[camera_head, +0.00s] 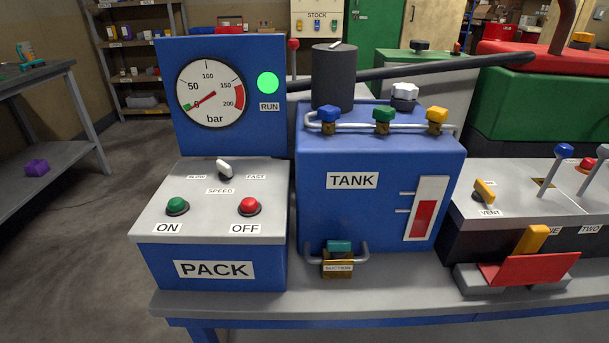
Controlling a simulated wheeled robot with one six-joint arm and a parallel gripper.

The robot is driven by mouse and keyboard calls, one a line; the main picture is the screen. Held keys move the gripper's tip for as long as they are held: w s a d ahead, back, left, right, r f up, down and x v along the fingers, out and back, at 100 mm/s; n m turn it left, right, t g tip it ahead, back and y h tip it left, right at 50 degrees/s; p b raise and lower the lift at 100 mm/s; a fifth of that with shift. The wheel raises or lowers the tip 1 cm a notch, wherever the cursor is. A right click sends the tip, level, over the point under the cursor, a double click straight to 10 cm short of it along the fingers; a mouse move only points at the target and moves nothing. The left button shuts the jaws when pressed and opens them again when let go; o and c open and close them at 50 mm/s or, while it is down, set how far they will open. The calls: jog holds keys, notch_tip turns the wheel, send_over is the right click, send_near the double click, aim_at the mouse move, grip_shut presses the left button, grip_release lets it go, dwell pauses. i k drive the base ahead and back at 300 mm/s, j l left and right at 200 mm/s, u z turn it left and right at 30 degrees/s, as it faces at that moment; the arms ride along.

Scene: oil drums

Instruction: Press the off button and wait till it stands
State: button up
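The red OFF button (249,206) sits at the right of the sloped grey top of the blue PACK box (167,264). The green ON button (177,206) is to its left. The SPEED knob (224,170) is behind them, between SLOW and FAST. The green RUN lamp (268,83) on the blue panel is lit. The bar gauge (209,93) has its red needle lying between the centre and the lower left, near 0; which end is the tip is hard to tell. My gripper is not in view.
The blue TANK (326,215) stands right of the box, with a SUCTION valve (338,250) low in front and several coloured caps on top. A lever console (511,190) with a red pedal (529,268) is farther right. The grey bench front edge (230,303) is clear.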

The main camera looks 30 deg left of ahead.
aim_at(249, 204)
jog(key=u, duration=1.9)
